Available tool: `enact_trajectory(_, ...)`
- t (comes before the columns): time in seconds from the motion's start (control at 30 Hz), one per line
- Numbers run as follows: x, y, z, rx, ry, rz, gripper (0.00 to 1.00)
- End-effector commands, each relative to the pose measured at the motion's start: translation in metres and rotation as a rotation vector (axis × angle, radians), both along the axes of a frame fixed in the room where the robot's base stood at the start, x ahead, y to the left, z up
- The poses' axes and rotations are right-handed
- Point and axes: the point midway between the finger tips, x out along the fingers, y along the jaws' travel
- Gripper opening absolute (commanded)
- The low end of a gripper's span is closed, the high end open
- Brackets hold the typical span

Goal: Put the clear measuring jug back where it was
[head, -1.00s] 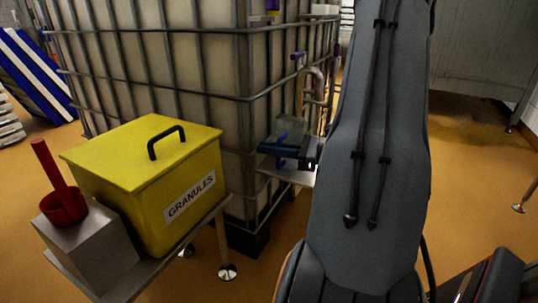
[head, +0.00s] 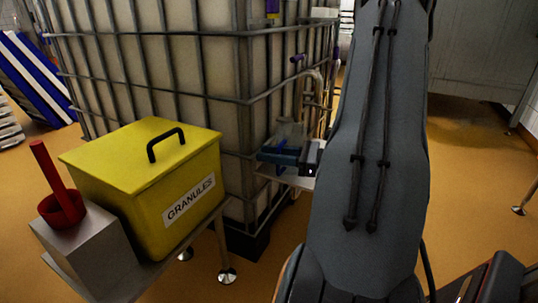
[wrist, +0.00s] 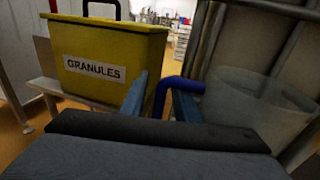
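The clear measuring jug (head: 291,131) is at the corner of the caged tank, over a small metal shelf (head: 299,182). In the wrist view the jug (wrist: 250,105) is large at the right, upright, with its blue handle (wrist: 190,84) toward my gripper. My gripper (head: 279,156) reaches in from the right at the jug's handle. In the wrist view its two blue fingers (wrist: 160,98) stand apart, one on each side of the handle, with a gap visible on the left. The jug's base is hidden in both views.
The caged tank (head: 190,80) rises behind. A bent pipe (head: 312,92) is close to the jug.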

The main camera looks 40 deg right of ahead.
Motion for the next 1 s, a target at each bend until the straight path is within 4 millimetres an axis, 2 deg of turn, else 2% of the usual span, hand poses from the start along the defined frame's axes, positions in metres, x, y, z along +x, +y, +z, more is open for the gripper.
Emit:
enact_trajectory(0.4,-0.066,-0.047,0.003,0.002,0.001,-0.005,0.29)
enact_trajectory(0.53,-0.083,-0.058,0.003,0.0,0.001,-0.003,0.29)
enact_trajectory(0.7,-0.094,-0.066,0.003,0.001,0.001,-0.002,0.29)
enact_trajectory(1.0,-0.097,-0.068,0.003,0.001,0.001,-0.001,0.29)
